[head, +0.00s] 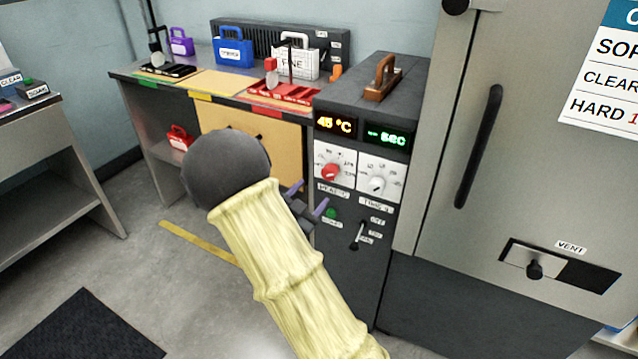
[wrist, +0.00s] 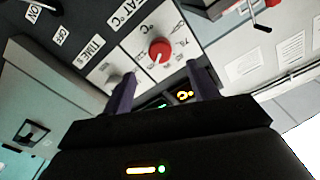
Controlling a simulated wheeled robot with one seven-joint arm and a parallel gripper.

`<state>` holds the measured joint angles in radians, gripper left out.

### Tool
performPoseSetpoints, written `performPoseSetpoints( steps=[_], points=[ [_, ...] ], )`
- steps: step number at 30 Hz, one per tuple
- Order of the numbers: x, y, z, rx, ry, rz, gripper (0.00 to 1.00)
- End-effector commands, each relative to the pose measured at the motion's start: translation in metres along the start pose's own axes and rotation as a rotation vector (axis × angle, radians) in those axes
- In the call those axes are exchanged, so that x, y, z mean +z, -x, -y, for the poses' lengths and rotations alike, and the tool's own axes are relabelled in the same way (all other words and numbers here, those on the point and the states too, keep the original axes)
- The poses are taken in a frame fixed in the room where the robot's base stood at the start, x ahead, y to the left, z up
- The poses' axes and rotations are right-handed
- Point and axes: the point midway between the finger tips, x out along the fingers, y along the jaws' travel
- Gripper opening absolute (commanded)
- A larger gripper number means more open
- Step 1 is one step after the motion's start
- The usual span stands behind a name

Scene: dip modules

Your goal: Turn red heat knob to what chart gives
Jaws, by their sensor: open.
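The red heat knob (head: 330,172) sits on a white dial plate on the front of the dark control cabinet, left of the white time knob (head: 377,184). The red knob also shows in the wrist view (wrist: 159,52), ahead of my fingers. My gripper (head: 308,198) is open and empty, its purple fingers apart from the knob, to its lower left in the head view. The orange display (head: 335,124) appears to read 45 °C; the green one (head: 387,136) shows dashes and SEC. The chart (head: 606,75) at the right edge is cut off; its values are not readable.
A green button (head: 331,213) and a lever switch (head: 358,235) sit below the knobs. A brown wooden-handled tool (head: 382,78) lies on the cabinet top. A bench (head: 150,82) with cases stands left; a large grey door with a dark handle (head: 479,146) stands right.

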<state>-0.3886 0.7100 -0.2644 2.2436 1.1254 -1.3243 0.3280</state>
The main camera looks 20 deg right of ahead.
Motion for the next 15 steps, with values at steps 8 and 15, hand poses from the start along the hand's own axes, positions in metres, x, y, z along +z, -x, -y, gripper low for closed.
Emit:
performPoseSetpoints(
  steps=[8,15],
  points=[
    [0.0,0.054,0.001,-0.003,0.002,0.003,0.59],
    [0.001,0.071,0.0,-0.001,0.001,0.002,0.59]
  ],
)
